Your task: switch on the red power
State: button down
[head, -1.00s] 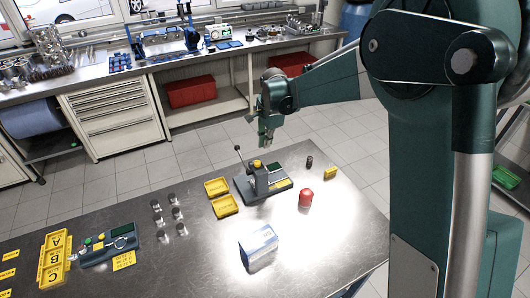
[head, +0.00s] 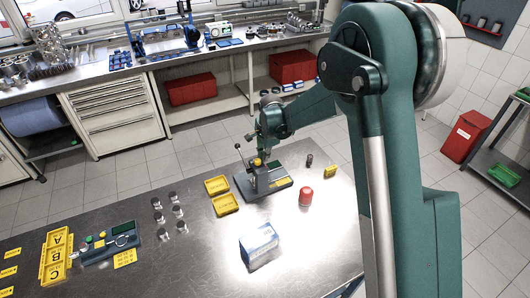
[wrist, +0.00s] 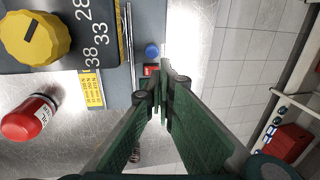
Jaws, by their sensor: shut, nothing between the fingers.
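The grey machine (head: 281,185) stands on the steel table, with a yellow knob that shows large in the wrist view (wrist: 34,37). A small red switch (wrist: 150,70) sits on the machine's edge strip in the wrist view, beside a round blue button (wrist: 152,50). My gripper (wrist: 163,76) is shut and empty. Its fingertips appear right next to the red switch and overlap its edge; I cannot tell whether they touch it. In the head view my gripper (head: 263,150) is over the machine's far side, and the switch cannot be made out.
A red canister (head: 305,197) stands right of the machine; it also shows in the wrist view (wrist: 30,118). Yellow trays (head: 225,205), a blue-white box (head: 259,246) and a yellow block (head: 330,171) are nearby. The table's far edge lies just beyond the machine.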

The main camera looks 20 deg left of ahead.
jog(key=shift+w+a+f, duration=0.1)
jog(key=shift+f, duration=0.55)
jog(key=shift+w+a+f, duration=0.1)
jog(key=shift+f, duration=0.55)
jog(key=shift+f, duration=0.15)
jog(key=shift+w+a+f+g+h+b, duration=0.25)
jog(key=shift+f+g+h+b, duration=0.25)
jog(key=shift+b, duration=1)
jog(key=shift+a, duration=0.1)
jog(key=shift+s+b, duration=0.15)
jog(key=shift+b, duration=0.15)
jog(key=shift+s+d, duration=0.3)
jog(key=shift+d, duration=0.3)
